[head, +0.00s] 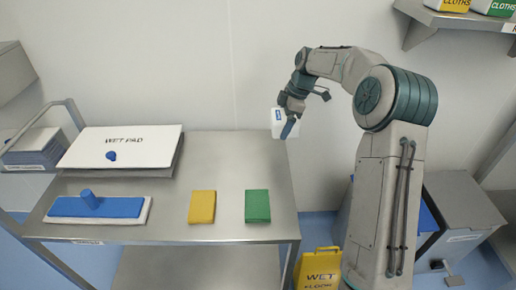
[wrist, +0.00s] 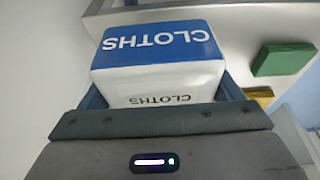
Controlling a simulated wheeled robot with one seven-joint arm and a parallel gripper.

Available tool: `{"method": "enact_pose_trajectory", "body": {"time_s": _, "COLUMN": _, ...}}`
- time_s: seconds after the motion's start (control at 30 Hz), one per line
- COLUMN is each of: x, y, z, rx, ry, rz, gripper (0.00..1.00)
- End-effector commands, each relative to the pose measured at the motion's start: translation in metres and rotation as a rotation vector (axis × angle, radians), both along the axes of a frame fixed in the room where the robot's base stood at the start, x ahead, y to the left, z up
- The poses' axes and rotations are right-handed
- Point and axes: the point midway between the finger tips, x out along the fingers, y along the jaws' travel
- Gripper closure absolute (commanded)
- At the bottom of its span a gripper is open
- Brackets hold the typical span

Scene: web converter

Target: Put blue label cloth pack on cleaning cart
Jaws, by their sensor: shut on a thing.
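The blue label cloth pack (wrist: 158,70) is a white pack with a blue CLOTHS label in the wrist view, held between my gripper's fingers. In the head view the pack (head: 278,122) shows as a small white block, partly hidden by my gripper (head: 289,122). My gripper is shut on it and holds it up by the back right corner of the steel table, near the wall. A steel-topped table or cart (head: 225,150) stands at centre left; I cannot tell if it is the cleaning cart.
On the steel top are a yellow cloth (head: 202,207), a green cloth (head: 258,206), a blue flat mop head (head: 98,207) and a WET PAD box (head: 122,146). A yellow wet floor sign (head: 319,270) stands right of it. A shelf (head: 462,20) with cloth packs hangs upper right. Grey bins (head: 465,205) stand right.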

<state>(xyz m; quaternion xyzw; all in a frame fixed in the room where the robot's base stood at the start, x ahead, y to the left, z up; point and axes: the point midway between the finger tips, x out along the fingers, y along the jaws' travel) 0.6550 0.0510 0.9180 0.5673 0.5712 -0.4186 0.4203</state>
Motion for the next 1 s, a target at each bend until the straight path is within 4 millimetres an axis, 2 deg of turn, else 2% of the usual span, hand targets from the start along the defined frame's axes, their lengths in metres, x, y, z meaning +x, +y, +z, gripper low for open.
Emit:
{"method": "enact_pose_trajectory", "body": {"time_s": 0.1, "x": -0.013, "y": 0.027, "z": -0.017, "rx": -0.001, "ry": 0.001, "rz": 0.003, "gripper": 0.45}}
{"method": "enact_pose_trajectory", "body": {"time_s": 0.33, "x": -0.026, "y": 0.057, "z": -0.037, "rx": -0.001, "ry": -0.002, "rz": -0.002, "gripper": 0.45}}
{"method": "enact_pose_trajectory", "body": {"time_s": 0.47, "x": -0.028, "y": 0.061, "z": -0.042, "rx": -0.001, "ry": -0.001, "rz": -0.003, "gripper": 0.45}}
{"method": "enact_pose_trajectory", "body": {"time_s": 0.77, "x": -0.028, "y": 0.061, "z": -0.079, "rx": 0.000, "ry": 0.000, "rz": -0.003, "gripper": 0.45}}
{"method": "enact_pose_trajectory", "body": {"time_s": 1.0, "x": -0.028, "y": 0.061, "z": -0.080, "rx": 0.000, "ry": -0.002, "rz": -0.003, "gripper": 0.45}}
